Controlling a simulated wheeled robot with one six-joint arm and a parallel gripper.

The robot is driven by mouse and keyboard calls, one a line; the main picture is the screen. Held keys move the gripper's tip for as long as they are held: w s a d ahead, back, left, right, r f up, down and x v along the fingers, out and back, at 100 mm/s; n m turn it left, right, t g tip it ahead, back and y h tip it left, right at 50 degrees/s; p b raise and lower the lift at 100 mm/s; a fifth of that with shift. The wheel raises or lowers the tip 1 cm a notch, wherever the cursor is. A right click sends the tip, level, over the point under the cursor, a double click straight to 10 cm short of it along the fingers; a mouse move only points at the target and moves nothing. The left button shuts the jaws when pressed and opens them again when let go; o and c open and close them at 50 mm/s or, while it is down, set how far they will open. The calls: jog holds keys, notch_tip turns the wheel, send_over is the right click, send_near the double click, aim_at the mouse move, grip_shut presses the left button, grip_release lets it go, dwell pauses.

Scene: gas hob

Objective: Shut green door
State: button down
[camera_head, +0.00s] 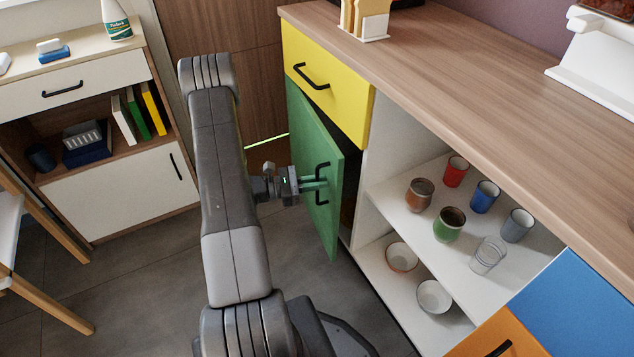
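The green door (312,160) stands partly open below the yellow drawer, swung out from the cabinet, with a dark gap along its right edge. Its black handle (321,170) is on the outer face near the free edge. My gripper (314,184) is at the handle, its fingers reaching to the door face by the middle of the handle. The fingertips are small here and partly merge with the door and handle, so I cannot tell whether they are closed on it. My arm comes up from the bottom and bends down to the door.
The yellow drawer (324,86) above is shut. Open shelves (392,189) with several cups and bowls are right of the door. An orange front (507,335) and a blue panel (590,300) are at lower right. A white cabinet (120,195) stands left; grey floor lies between.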

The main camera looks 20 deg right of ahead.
aim_at(329, 178)
jog(key=x, duration=0.3)
jog(key=w+x, duration=0.1)
jog(key=x, duration=0.1)
jog(key=shift+s+d, duration=0.1)
jog(key=shift+d, duration=0.4)
jog(key=shift+r, duration=0.1)
jog(key=c, duration=1.7)
grip_release()
jog(key=shift+d, duration=0.1)
jog(key=p+v, duration=0.2)
jog(key=v, duration=1.2)
jog(key=shift+s, duration=0.1)
jog(key=b+x, duration=0.2)
jog(key=x, duration=1.1)
jog(key=shift+d, duration=0.15)
